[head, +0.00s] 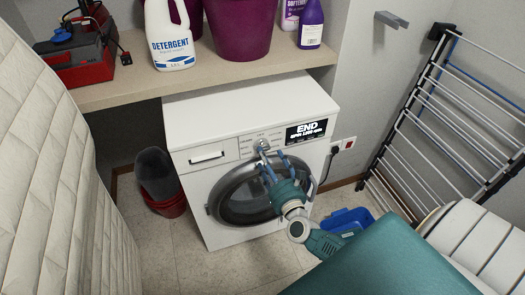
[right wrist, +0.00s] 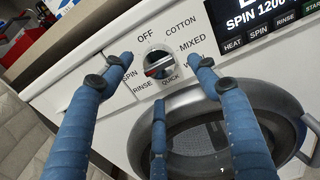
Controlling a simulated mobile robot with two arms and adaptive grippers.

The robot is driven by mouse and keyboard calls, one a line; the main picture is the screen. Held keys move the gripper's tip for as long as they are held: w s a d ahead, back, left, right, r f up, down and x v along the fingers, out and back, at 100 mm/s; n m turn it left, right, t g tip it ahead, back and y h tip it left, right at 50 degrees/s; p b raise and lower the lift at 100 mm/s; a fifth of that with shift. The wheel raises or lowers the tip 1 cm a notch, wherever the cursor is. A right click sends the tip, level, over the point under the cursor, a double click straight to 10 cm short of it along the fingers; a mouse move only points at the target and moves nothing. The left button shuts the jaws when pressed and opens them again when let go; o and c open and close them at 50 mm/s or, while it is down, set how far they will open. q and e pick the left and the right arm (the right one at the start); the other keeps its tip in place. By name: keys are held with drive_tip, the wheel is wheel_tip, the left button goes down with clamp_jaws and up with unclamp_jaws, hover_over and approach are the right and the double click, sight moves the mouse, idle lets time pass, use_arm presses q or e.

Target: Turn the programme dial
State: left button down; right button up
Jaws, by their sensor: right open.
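The programme dial (right wrist: 160,62) is a round knob with a grey bar and a red mark at the bar's left end. The mark points left and slightly down, towards RINSE and SPIN. Labels around it include OFF, COTTON, MIXED and QUICK; another is partly hidden by a finger. The dial sits on the front panel of the white washing machine (head: 233,112). My right gripper (head: 268,156) is open in front of the dial, with blue fingers spread around it; they also show in the right wrist view (right wrist: 160,75). I cannot tell whether any finger touches it. My left gripper is not in view.
The machine's display (head: 306,131) reads END. The round door (head: 245,205) is below the dial. A shelf (head: 130,91) above holds a detergent bottle (head: 170,40) and a purple bucket (head: 240,28). A drying rack (head: 445,110) leans at right; a red bucket (head: 165,203) stands at left.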

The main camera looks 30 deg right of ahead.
sight(264, 149)
drive_tip(key=shift+x, duration=2.3)
drive_tip(key=shift+c, duration=0.3)
drive_tip(key=c, duration=1.1)
